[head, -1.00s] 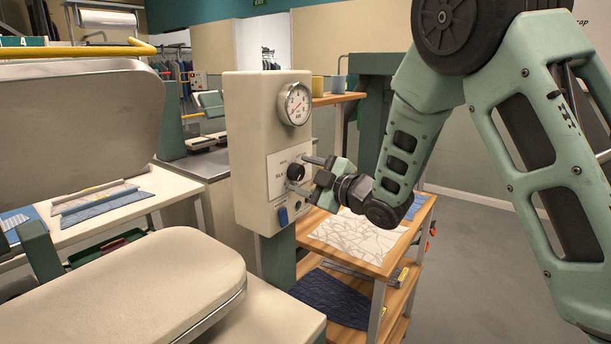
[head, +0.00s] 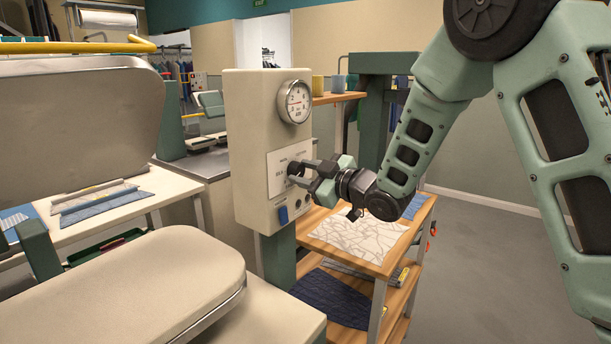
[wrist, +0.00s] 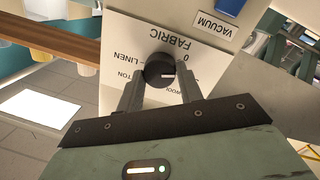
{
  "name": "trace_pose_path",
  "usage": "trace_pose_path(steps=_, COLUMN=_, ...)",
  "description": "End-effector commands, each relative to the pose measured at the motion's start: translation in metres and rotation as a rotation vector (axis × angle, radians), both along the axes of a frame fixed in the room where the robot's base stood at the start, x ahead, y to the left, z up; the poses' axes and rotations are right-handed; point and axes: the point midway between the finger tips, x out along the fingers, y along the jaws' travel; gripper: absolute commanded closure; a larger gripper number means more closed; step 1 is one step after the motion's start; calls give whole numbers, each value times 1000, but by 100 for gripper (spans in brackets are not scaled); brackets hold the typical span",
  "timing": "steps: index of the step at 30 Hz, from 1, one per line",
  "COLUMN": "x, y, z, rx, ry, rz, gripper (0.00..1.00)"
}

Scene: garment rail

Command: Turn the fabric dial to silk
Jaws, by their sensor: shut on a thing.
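The fabric dial (head: 294,168) is a round black knob on a white label plate (head: 277,174) on the front of a cream control box. My gripper (head: 304,172) is shut on the dial, which also shows in the wrist view (wrist: 158,66) between the two grey fingertips (wrist: 160,76). The plate appears upside down there, with FABRIC, 0 and LINEN readable and other words partly covered by the fingers. A short pale mark on the knob points right in the wrist view. I cannot read the silk label there.
A round pressure gauge (head: 294,102) sits above the dial. A blue switch (head: 283,215) is below it, beside the VACUUM label (wrist: 215,22) in the wrist view. A wooden cart (head: 389,255) stands behind and right. A padded pressing board (head: 140,285) fills the lower left.

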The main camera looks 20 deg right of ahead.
Motion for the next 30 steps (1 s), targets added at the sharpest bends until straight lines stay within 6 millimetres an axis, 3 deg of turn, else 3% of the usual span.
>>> trace_pose_path(steps=15, x=0, y=-1, z=1, rx=294, ry=219, rz=-2, gripper=87)
trace_pose_path(steps=30, x=0, y=-1, z=0, rx=365, ry=270, rz=-1, gripper=87)
